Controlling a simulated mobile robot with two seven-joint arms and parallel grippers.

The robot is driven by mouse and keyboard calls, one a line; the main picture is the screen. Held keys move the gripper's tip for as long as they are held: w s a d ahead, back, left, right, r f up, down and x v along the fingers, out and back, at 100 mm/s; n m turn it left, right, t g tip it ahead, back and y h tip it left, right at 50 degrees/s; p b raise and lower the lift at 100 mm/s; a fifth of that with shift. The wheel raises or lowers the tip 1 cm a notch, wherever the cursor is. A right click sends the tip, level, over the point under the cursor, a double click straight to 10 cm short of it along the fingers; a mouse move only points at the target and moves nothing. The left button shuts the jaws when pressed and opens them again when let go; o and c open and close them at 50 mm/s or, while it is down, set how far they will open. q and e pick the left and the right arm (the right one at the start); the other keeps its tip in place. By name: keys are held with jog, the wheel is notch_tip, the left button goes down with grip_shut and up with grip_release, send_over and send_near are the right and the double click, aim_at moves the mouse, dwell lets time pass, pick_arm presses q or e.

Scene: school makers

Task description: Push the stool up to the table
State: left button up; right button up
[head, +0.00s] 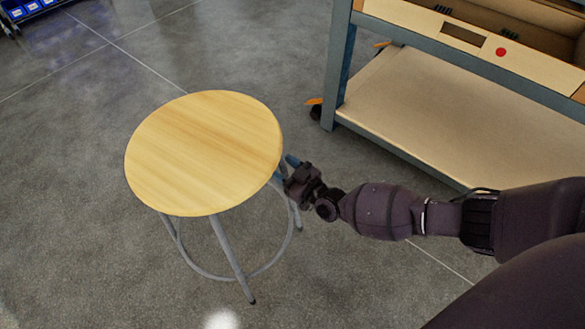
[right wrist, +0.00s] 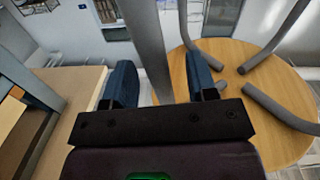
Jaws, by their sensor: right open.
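The stool (head: 205,150) has a round light wood seat and grey metal legs with a foot ring. It stands upright on the floor at left of centre in the head view. The table (head: 341,75) stands apart from it at upper right. My right gripper (head: 286,168) is open at the right edge of the stool, just below seat height; one finger is partly hidden. In the right wrist view a grey tube (right wrist: 150,45) passes between its blue fingers; contact is unclear. The seat's underside (right wrist: 235,60) seems to show at right there. My left gripper is not in view.
The table has a lower wooden shelf (head: 450,110) and an orange-marked caster (head: 316,110) at its near left corner. Bare grey floor lies between stool and table and around the stool. A rack with blue bins (head: 30,8) stands at far upper left.

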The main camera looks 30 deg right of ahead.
jog(key=shift+w+a, duration=0.1)
jog(key=shift+w, duration=0.2)
grip_shut()
dwell(1.4)
